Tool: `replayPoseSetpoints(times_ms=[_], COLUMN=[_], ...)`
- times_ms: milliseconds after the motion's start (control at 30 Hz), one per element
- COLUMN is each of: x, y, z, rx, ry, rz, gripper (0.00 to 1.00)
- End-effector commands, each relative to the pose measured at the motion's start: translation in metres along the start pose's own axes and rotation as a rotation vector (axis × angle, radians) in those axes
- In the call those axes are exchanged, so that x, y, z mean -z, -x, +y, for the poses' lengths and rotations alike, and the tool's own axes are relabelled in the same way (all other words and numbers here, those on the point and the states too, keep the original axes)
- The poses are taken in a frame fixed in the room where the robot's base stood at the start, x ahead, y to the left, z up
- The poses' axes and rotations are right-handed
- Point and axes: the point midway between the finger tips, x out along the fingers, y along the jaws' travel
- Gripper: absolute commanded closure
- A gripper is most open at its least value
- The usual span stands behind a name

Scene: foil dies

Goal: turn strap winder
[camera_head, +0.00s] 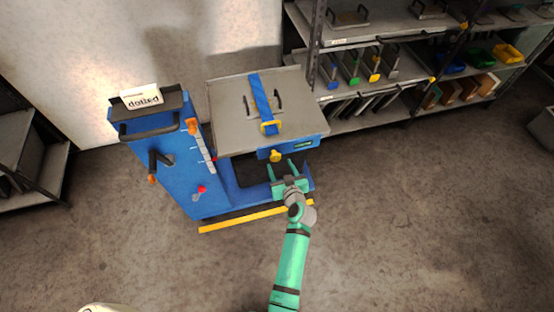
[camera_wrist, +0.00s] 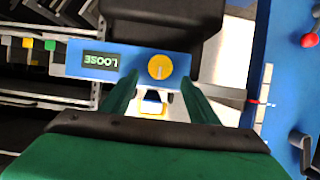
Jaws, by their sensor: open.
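The strap winder's round yellow knob (camera_head: 275,156) sits on the blue front panel (camera_head: 300,145) of the grey-topped platform (camera_head: 225,125). It also shows in the wrist view (camera_wrist: 160,67), with a pale line across its face. The display (camera_wrist: 101,60) beside it reads "LOOSE", upside down in that view. My gripper (camera_head: 281,167) is open and empty, just in front of the knob. In the wrist view its fingertips (camera_wrist: 160,80) stand either side of the knob, apart from it.
A blue cabinet (camera_head: 160,150) at the left carries a black crank (camera_head: 158,162), a red-knobbed lever (camera_head: 200,190) and a "dotted" card (camera_head: 142,97). A yellow bar (camera_head: 255,216) edges the machine's base. Shelves (camera_head: 400,75) stand behind right. The floor in front is clear.

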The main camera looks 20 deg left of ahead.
Motion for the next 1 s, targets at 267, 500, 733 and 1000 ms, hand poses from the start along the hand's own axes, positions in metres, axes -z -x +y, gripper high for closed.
replayPoseSetpoints(times_ms=[267, 500, 733, 1000], x=[0.000, 0.000, 0.000, 0.000], y=[-0.043, -0.057, -0.057, -0.057], z=[0.000, 0.000, 0.000, 0.000], rx=[0.000, 0.000, 0.000, -0.001], ry=[-0.001, 0.000, 0.000, -0.001], rz=[0.000, 0.000, 0.001, 0.001], gripper=[0.45, 0.45, 0.45, 0.85])
